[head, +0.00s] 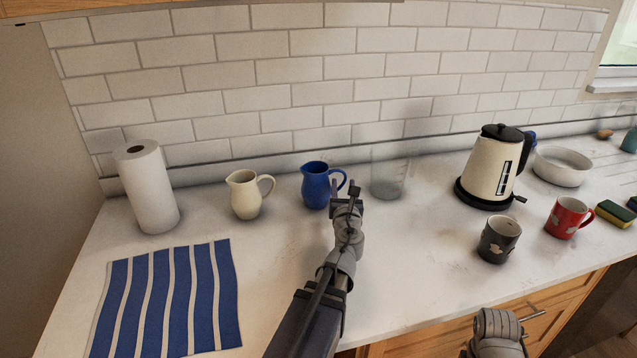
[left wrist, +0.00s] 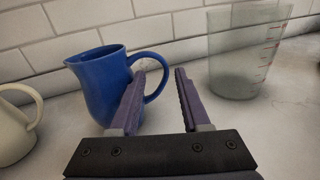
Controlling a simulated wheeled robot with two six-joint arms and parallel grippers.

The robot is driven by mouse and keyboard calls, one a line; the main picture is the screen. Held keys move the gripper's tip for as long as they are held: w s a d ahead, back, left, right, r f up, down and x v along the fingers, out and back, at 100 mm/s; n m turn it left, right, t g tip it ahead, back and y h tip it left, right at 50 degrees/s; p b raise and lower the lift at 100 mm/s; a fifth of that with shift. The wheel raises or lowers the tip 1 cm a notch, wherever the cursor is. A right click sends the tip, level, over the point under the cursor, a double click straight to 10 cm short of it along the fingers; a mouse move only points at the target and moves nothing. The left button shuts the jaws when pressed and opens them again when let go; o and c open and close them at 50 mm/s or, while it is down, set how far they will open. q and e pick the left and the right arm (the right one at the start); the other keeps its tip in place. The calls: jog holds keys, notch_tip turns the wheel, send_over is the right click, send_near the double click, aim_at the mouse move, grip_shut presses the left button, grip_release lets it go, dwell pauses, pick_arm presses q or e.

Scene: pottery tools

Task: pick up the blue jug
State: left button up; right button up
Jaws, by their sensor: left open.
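The blue jug (head: 316,187) stands upright on the counter near the back wall, its handle to the right. It also shows in the left wrist view (left wrist: 104,86), at the left, partly behind one finger. My left gripper (head: 346,188) is open and empty at the handle side of the jug. In the left wrist view its two fingers (left wrist: 160,92) point toward the wall, and the left finger overlaps the handle (left wrist: 152,77). I cannot tell whether it touches the handle. My right arm shows at the bottom right of the head view, but its fingers are not visible.
A clear measuring beaker (head: 388,175) stands close right of the left gripper. A cream jug (head: 247,193) is left of the blue jug. A kettle (head: 493,165), dark mug (head: 499,239) and red mug (head: 567,217) stand right. The counter's front middle is clear.

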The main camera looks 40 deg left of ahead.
pick_arm(q)
jog(key=shift+x, duration=1.6)
jog(key=shift+w+d+f+b+x, duration=0.1)
jog(key=shift+x, duration=0.75)
jog(key=shift+w+d+f+b+x, duration=0.1)
jog(key=shift+b+x, duration=0.05)
jog(key=shift+x, duration=0.7)
jog(key=shift+d+f+b+x, duration=0.1)
jog(key=shift+x, duration=0.75)
grip_shut()
